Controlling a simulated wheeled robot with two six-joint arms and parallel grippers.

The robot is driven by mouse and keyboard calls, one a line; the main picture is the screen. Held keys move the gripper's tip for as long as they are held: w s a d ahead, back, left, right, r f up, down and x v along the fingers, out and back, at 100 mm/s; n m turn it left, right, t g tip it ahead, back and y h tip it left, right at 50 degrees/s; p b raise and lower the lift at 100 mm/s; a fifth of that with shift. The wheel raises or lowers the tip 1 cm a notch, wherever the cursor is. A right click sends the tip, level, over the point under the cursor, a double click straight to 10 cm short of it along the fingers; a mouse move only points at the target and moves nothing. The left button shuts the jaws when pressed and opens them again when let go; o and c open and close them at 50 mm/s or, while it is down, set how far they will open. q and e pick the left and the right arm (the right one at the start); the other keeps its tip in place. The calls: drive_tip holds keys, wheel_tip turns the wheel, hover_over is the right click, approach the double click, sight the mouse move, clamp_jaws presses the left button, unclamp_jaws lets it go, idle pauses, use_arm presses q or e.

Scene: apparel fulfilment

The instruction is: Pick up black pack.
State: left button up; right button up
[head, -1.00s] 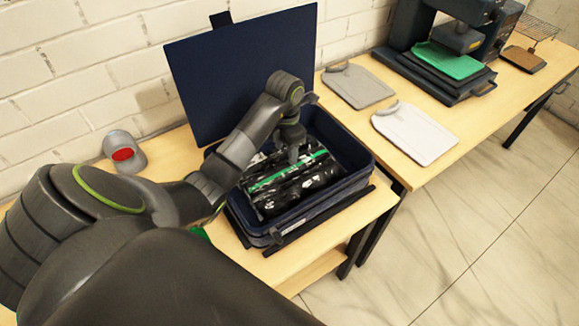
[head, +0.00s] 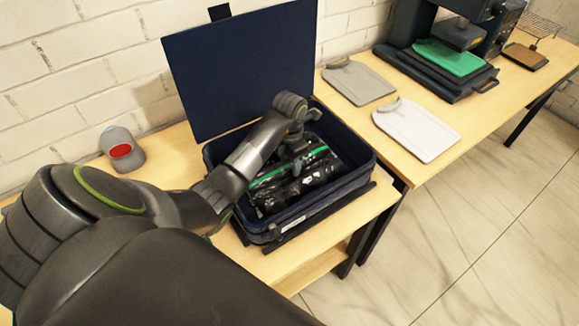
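The black pack (head: 312,178), shiny with a green stripe across it, lies inside the open navy case (head: 352,185). My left arm reaches in from the left, and my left gripper (head: 297,166) points down at the pack from above, at or touching its top. The fingertips are small and partly lost against the dark pack, so I cannot tell whether they are open or shut. Part of the pack is hidden behind my arm. My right gripper is not in view.
The case lid (head: 243,70) stands upright at the back. A grey cap (head: 122,150) with a red patch sits left of the case. On the right table lie a grey folded shirt (head: 358,83), a white one (head: 417,130) and a dark press (head: 440,65) with a green cloth (head: 449,59).

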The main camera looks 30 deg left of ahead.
use_arm(q)
drive_tip(key=c, duration=0.7)
drive_tip(key=shift+r, duration=0.1)
